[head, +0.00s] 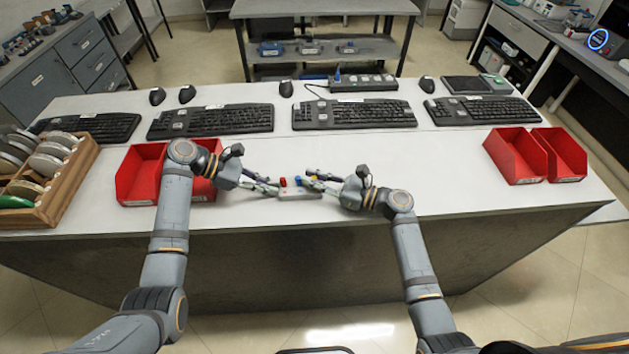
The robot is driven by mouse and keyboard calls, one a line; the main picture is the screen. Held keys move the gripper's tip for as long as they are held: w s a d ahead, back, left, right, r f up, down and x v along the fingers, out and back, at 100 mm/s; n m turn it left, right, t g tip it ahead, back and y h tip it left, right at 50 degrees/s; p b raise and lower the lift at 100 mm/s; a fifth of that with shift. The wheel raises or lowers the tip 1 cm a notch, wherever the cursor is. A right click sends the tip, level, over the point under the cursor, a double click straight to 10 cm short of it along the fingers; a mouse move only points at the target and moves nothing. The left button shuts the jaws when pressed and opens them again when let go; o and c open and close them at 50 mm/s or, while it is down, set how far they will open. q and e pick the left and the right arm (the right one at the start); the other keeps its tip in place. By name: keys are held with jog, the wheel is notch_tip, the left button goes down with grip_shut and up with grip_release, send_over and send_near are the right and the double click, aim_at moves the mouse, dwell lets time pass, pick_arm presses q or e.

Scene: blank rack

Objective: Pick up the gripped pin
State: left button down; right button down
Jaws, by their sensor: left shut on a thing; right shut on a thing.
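A small pale rack block (300,195) lies on the white table between my two grippers. A red pin (283,181) stands at its left end, a blue pin (298,181) right of it, and a yellow spot shows near my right fingers. My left gripper (274,186) reaches in from the left, shut, with its fingertips at the red pin. My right gripper (312,180) reaches in from the right, shut, with its fingers over the rack's right part. What it holds is too small and covered to make out, but it is at the pins. I cannot tell whether any pin is lifted.
Red bins (138,178) stand left, partly behind my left arm, and more red bins (517,158) stand right. A wooden rack with discs (75,170) is at the far left. Keyboards (355,114) and mice line the raised back. The table between the rack and the right bins is clear.

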aim_at(314, 178)
notch_tip(314, 178, up, 10)
pick_arm(q)
jog(key=c, duration=1.4)
grip_release()
jog(key=shift+a, duration=0.1)
jog(key=v, duration=1.1)
jog(key=shift+a+r, duration=0.25)
jog(key=shift+a, duration=0.05)
jog(key=shift+f, duration=0.1)
pick_arm(e)
jog(key=shift+f, duration=0.1)
